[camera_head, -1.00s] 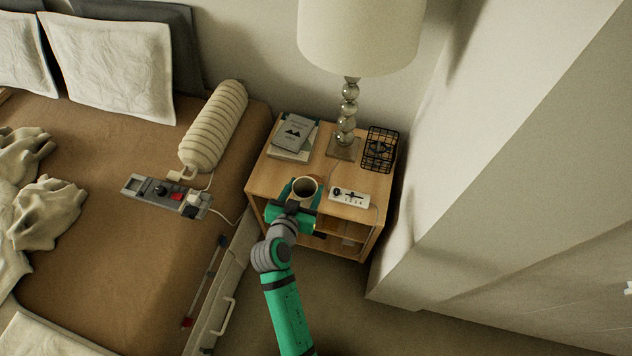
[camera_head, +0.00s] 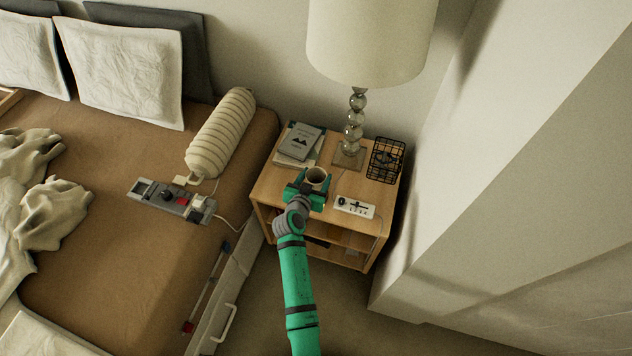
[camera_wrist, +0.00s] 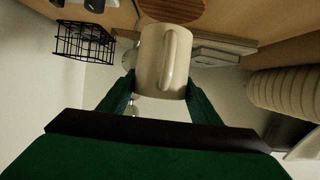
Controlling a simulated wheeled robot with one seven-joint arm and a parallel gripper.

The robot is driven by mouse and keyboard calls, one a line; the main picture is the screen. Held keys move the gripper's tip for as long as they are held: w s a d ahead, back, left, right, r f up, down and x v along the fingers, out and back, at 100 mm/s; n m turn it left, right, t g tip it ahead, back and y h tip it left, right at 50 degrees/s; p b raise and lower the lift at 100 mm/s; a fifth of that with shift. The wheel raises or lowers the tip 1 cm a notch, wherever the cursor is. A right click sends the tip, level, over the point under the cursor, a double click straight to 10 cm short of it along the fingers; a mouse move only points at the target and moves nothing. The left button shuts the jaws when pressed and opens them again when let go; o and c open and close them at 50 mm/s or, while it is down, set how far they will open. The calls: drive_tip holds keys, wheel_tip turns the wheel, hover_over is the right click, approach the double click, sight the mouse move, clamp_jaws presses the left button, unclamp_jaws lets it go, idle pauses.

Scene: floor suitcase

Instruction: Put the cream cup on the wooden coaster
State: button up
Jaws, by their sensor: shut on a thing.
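The cream cup (camera_head: 317,176) is held by my gripper (camera_head: 307,191) over the front part of the wooden nightstand (camera_head: 273,187). In the wrist view the cup (camera_wrist: 150,60) sits between the two green fingers of my gripper (camera_wrist: 160,92), which are shut on it. Its handle faces the wrist camera. A round brown wooden coaster (camera_wrist: 173,10) shows partly at the top edge of the wrist view, beyond the cup. I cannot make out the coaster in the head view, and the exact height of the cup above the nightstand is unclear.
A lamp (camera_head: 350,135) stands at the nightstand's back. Books (camera_head: 300,142) lie left of it, a black wire basket (camera_head: 386,160) right. A white power strip (camera_head: 354,207) lies right of the cup. The bed (camera_head: 110,240) is at left, a wall at right.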

drive_tip(key=shift+f, duration=1.55)
drive_tip(key=o, duration=1.2)
drive_tip(key=shift+f, duration=0.15)
